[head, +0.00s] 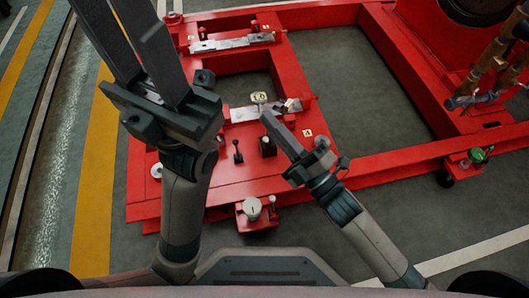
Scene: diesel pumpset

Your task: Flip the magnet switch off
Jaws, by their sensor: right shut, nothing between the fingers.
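Several small controls sit on the red frame (180,190); I cannot tell for sure which is the magnet switch. One is a black lever with a round base (238,154), another a black block-like control (267,147). A pale round knob (252,206) sits on a red box at the frame's front edge. My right gripper (266,117) is shut and empty, its tips by a silvery plate (242,114) and just above the black block; contact cannot be told. My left gripper (127,25) is raised at upper left, its fingers apart and empty.
A yellowish tag (258,97) stands by the plate. A second silvery bar (232,42) lies farther back. Red rails surround an open floor area (350,85).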

